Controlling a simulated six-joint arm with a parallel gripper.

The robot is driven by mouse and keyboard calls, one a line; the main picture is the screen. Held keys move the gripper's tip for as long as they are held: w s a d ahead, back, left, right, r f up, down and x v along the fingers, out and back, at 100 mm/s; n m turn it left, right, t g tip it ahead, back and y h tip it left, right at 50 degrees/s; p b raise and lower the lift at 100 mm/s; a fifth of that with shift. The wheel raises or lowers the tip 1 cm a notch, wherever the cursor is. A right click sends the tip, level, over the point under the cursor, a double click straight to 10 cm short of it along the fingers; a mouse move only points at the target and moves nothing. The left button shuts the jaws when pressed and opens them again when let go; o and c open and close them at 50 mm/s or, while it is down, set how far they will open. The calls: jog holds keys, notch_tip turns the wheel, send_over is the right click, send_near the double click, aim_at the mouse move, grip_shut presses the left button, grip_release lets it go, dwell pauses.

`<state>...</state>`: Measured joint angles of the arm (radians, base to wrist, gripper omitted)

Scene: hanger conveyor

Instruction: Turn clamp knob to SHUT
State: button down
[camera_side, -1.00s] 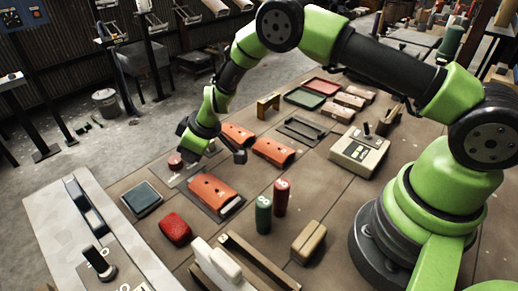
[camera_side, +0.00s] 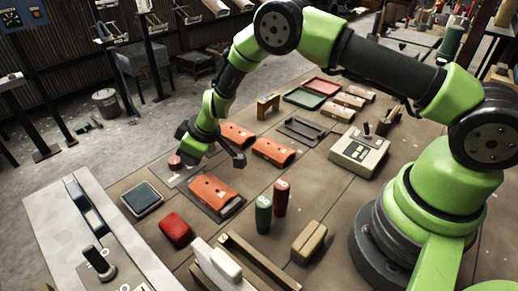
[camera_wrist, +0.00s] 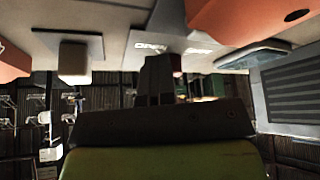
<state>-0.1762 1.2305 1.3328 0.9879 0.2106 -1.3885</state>
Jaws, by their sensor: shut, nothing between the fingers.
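A small red round knob (camera_side: 175,161) stands on a flat grey plate, just left of my gripper in the side view. In the wrist view the grey plate (camera_wrist: 190,20) carries white lettering that reads OPEN, with a second, less clear word to its right. My gripper (camera_wrist: 160,66) is shut and empty, its dark fingers pointing at the plate. A bit of red (camera_wrist: 177,72) shows beside the fingers; whether it is the knob I cannot tell. In the side view the fingertips are hard to make out, and contact with the knob cannot be told.
An orange block (camera_side: 214,191) lies on a dark plate in front of my gripper, with more orange blocks (camera_side: 273,151) behind. A dark green pad (camera_side: 142,197), a red block (camera_side: 175,228) and green (camera_side: 263,214) and red (camera_side: 281,197) cylinders stand nearer. A control box (camera_side: 358,150) is at right.

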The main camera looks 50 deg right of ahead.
jog(key=shift+s+a+f, duration=0.25)
jog(key=shift+s+a, duration=0.2)
jog(key=shift+a, duration=0.25)
jog(key=shift+s, duration=0.35)
jog(key=shift+w+d+r, duration=0.1)
jog(key=shift+d+r, duration=0.05)
jog(key=shift+r, duration=1.45)
jog(key=shift+d+r, duration=0.15)
jog(key=shift+r, duration=1.4)
jog(key=shift+r, duration=0.1)
